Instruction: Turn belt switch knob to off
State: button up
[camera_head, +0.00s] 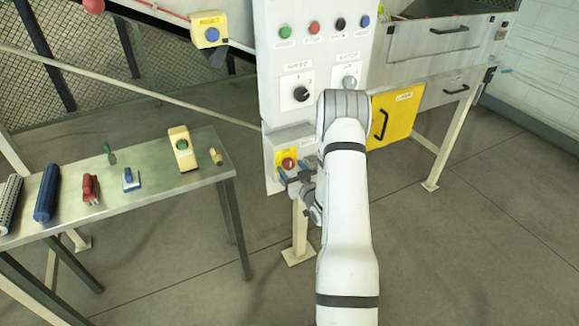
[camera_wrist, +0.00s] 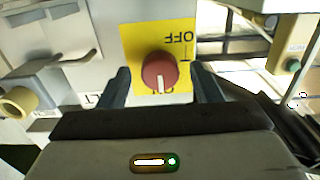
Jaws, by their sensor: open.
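The belt switch knob is a round red knob with a white pointer line on a yellow plate. It shows in the wrist view (camera_wrist: 159,72) and, small, in the head view (camera_head: 288,164). In the wrist view the pointer line points down in the picture, toward partly hidden lettering, and "OFF" reads upside down at the plate's upper right. My gripper (camera_head: 293,181) is open in front of the switch. In the wrist view my gripper's fingers (camera_wrist: 161,88) stand one on each side of the knob, with a gap on both sides.
Above the switch, the grey control panel (camera_head: 318,55) carries several coloured buttons and two selector knobs. A yellow door (camera_head: 394,118) with a black handle is at right. A metal table (camera_head: 140,187) with tools and a yellow button box (camera_head: 183,149) stands at left.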

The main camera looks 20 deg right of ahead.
jog(key=shift+w, duration=0.55)
jog(key=shift+c, duration=0.2)
jog(key=c, duration=0.9)
jog(key=shift+a, duration=0.2)
jog(key=shift+c, duration=0.3)
jog(key=shift+d+f+b, duration=0.1)
jog(key=shift+b, duration=0.2)
